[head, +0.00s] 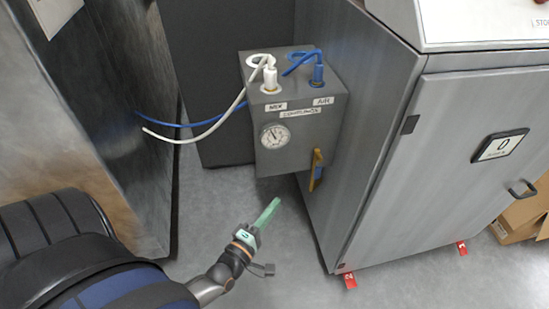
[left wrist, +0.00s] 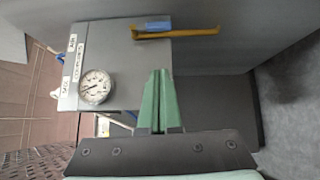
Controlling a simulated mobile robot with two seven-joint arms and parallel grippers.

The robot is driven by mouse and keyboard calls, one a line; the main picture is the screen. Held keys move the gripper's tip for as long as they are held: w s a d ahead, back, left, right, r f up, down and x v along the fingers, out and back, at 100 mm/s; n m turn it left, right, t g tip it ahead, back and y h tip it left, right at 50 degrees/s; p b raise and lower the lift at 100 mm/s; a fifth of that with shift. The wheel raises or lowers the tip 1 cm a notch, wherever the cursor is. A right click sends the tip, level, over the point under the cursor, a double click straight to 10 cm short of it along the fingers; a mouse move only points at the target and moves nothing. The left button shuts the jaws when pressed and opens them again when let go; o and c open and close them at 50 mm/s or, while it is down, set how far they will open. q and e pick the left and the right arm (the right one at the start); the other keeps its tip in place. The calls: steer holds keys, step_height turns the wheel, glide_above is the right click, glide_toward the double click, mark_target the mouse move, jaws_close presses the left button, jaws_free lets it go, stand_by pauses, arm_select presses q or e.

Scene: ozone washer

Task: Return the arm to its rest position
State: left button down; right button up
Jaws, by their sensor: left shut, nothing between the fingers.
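My left gripper (head: 268,213) has green fingers and is shut and empty. In the head view it is held over the grey floor, below and in front of the grey valve box (head: 300,125). In the left wrist view its closed fingers (left wrist: 160,100) point toward the box, apart from the yellow handle (left wrist: 175,34). The yellow handle (head: 317,165) hangs at the lower right of the box, with a blue part beside it. My right gripper is not in view.
A pressure gauge (head: 275,136) is on the box, and white and blue hoses (head: 215,125) run from it to the left. A grey cabinet (head: 450,150) stands at right, with cardboard boxes (head: 522,218) beyond it. A dark panel (head: 125,90) stands at left. Floor (head: 205,215) between is clear.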

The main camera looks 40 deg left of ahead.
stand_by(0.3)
arm_select(q)
steer(key=s+d+r+m+g+h, duration=0.25)
steer(key=d+m, duration=0.45)
steer(key=m, duration=0.4)
steer(key=s+d+r+m+g+h, duration=0.15)
steer(key=s+d+m+g, duration=0.35)
steer(key=m, duration=0.7)
arm_select(e)
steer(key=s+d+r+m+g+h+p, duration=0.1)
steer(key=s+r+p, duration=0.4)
steer(key=p, duration=1.5)
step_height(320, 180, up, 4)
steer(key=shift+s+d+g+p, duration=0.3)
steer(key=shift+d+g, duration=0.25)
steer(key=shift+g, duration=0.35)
arm_select(q)
steer(key=s+a+r+n+g, duration=0.1)
steer(key=s+r, duration=0.2)
steer(key=r, duration=0.4)
steer(key=shift+s+n, duration=0.25)
steer(key=shift+n, duration=0.15)
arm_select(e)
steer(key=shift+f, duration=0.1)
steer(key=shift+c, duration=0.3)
